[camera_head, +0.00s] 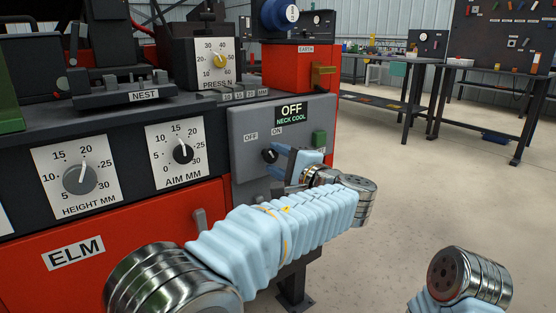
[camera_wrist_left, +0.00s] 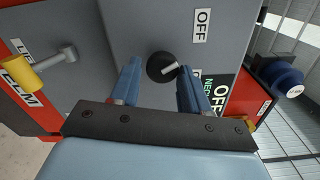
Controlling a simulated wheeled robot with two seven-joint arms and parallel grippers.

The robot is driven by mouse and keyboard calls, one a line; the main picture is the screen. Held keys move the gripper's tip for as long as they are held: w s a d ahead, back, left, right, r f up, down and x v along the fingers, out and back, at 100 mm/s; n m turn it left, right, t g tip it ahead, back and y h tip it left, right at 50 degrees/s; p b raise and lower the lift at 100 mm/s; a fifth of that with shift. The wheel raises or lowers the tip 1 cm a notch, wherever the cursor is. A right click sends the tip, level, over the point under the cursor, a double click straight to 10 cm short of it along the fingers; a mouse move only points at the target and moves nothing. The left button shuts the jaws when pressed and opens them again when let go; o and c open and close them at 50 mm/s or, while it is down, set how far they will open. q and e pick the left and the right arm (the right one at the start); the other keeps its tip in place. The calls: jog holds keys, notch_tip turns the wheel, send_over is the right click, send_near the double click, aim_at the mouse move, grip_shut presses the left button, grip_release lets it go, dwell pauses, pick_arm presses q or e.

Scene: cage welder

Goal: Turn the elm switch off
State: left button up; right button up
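The ELM switch is a small round black knob (camera_head: 270,155) on the grey panel, below the OFF and ON labels. In the left wrist view the knob (camera_wrist_left: 160,66) has a pale pointer aimed to the right. I cannot tell for sure which label it marks. A display (camera_head: 291,113) above reads OFF, NECK COOL. My left gripper (camera_head: 279,161) is at the panel, open, its blue fingers on either side of the knob in the left wrist view (camera_wrist_left: 159,72). The right finger is very close to the pointer; contact is unclear. My right gripper is out of view.
A green button (camera_head: 319,138) sits right of the switch. A HEIGHT dial (camera_head: 80,179) and an AIM dial (camera_head: 182,153) are to the left. A lever with a yellow grip (camera_wrist_left: 24,73) sticks out below the panel. Open floor lies right; workbenches stand behind.

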pick_arm(q)
jog(key=shift+o, duration=1.3)
jog(key=v, duration=1.3)
jog(key=shift+s+d+p, duration=0.2)
jog(key=shift+s+p, duration=0.15)
